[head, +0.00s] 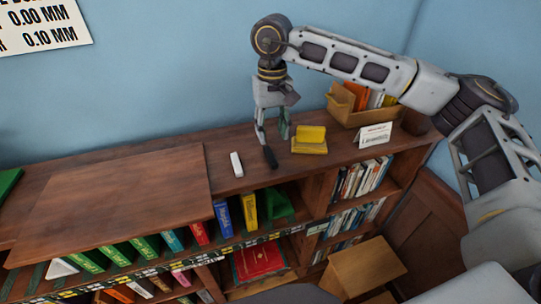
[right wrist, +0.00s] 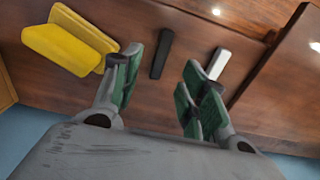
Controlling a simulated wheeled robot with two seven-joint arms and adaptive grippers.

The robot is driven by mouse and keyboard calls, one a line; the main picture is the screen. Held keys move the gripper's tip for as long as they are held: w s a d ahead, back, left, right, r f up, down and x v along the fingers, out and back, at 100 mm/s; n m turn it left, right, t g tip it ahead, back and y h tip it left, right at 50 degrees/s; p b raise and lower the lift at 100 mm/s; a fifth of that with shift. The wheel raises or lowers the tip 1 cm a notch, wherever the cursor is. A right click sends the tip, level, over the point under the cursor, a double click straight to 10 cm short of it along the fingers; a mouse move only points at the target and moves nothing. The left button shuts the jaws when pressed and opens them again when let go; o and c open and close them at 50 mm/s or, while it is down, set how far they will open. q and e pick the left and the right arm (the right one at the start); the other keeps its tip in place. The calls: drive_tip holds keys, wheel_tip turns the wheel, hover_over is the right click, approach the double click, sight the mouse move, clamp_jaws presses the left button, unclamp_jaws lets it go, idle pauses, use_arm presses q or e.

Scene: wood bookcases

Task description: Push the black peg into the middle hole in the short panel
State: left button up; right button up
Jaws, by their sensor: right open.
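The black peg (head: 270,157) lies on the bookcase top. In the right wrist view the black peg (right wrist: 161,54) shows beyond and between my fingertips, clear of both. My right gripper (head: 272,134) points down just above it. The right wrist view shows this gripper (right wrist: 163,82) open and empty, its green-padded fingers spread. A white peg (head: 237,164) lies to the left of the black one; it also shows in the right wrist view (right wrist: 218,64). I cannot make out the short panel or its holes. My left gripper is not in view.
A yellow two-part object (head: 310,140) stands right of the black peg. A raised wooden board (head: 120,200) covers the left of the top. Books fill the shelves below.

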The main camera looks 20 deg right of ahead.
sight(272, 156)
drive_tip(key=shift+f, duration=1.4)
drive_tip(key=shift+f, duration=0.15)
drive_tip(key=shift+s+a+f+p, duration=0.1)
drive_tip(key=shift+s+f+p, duration=0.05)
drive_tip(key=shift+f+p, duration=0.4)
drive_tip(key=shift+s+f+p, duration=0.1)
drive_tip(key=shift+f+p, duration=0.25)
drive_tip(key=shift+f, duration=0.3)
drive_tip(key=shift+f+p, duration=0.3)
drive_tip(key=shift+f, duration=0.95)
drive_tip(key=c, duration=0.9)
